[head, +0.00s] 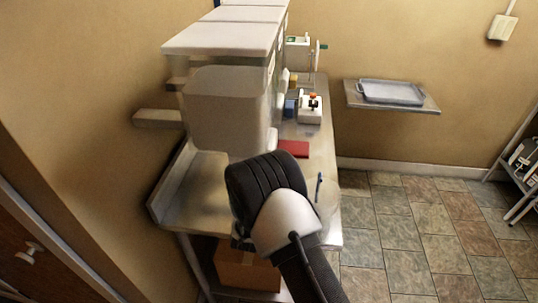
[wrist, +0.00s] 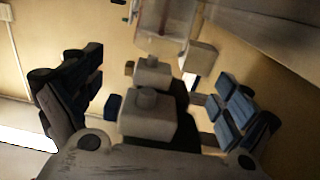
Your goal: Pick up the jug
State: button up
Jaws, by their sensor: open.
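The wrist view shows two pale, boxy containers with short round necks, a nearer one (wrist: 148,118) and a farther one (wrist: 152,72). I cannot tell for sure which is the jug. My gripper (wrist: 148,85) is open, its dark fingers spread to the left and right of them in the picture. Nothing is seen clasped between the fingers. In the head view my black wrist hides the fingertips. A white jug-like container with an orange-red top (head: 310,109) stands on the steel table (head: 325,150), beyond my arm.
A blue box (head: 290,108) and red flat item (head: 293,148) lie near the white container. A blue-tipped tool (head: 319,188) is at the near right edge. A wall shelf holds a tray (head: 392,92).

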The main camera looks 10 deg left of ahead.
jog(key=w+b, duration=0.3)
jog(key=w, duration=1)
jog(key=shift+w+d+b, duration=0.3)
jog(key=shift+w, duration=0.1)
jog(key=shift+c, duration=0.3)
jog(key=c, duration=1.6)
